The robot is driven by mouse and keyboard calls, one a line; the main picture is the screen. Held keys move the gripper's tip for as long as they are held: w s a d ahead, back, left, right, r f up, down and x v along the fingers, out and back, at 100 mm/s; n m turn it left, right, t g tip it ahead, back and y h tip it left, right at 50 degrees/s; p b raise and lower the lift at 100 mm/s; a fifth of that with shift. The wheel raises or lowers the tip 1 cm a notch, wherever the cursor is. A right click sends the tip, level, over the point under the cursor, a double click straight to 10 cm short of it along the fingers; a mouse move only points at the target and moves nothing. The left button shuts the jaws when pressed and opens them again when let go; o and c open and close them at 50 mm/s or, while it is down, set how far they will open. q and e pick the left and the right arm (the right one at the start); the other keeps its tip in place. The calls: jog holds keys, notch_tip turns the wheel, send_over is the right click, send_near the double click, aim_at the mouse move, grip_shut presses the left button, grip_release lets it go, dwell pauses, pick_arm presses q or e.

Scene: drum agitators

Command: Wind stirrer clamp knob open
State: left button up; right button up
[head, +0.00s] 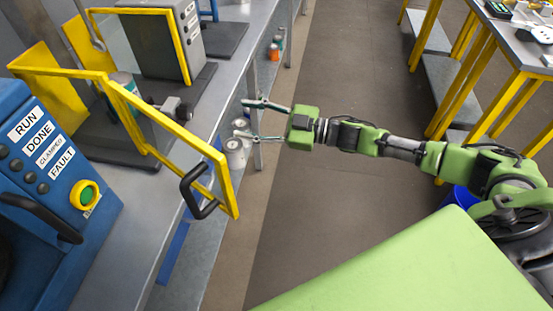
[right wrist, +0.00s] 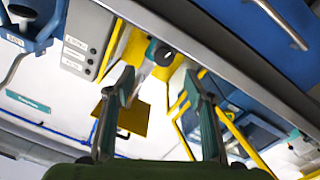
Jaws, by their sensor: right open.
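The stirrer clamp knob (head: 183,111) is a dark round knob on a grey stem, at the side of a teal and white drum (head: 122,90) behind the open yellow guard door. In the right wrist view a dark round knob (right wrist: 164,56) shows beyond and between my fingertips. My right gripper (head: 240,119) is open and empty, to the right of the knob and past the bench edge, with a clear gap between them. Its two spread fingers also show in the right wrist view (right wrist: 160,75). My left gripper is not in view.
The yellow guard door (head: 170,105) with its black handle (head: 194,192) swings out near the bench edge. A blue control box (head: 45,185) stands at left, a grey machine (head: 160,40) behind. Cans (head: 234,148) sit on the lower shelf. The aisle floor is clear.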

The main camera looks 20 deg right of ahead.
jog(key=d+f+m+t+h+p, duration=0.1)
jog(key=d+f+m+h+p, duration=0.1)
jog(key=f, duration=0.8)
jog(key=d+f+m+h+p, duration=0.1)
jog(key=d+f+m+h, duration=0.4)
jog(key=f, duration=0.6)
jog(key=shift+w+d+f+t+h+p, duration=0.15)
jog(key=shift+w+d+t+h+p, duration=0.3)
jog(key=shift+h, duration=0.35)
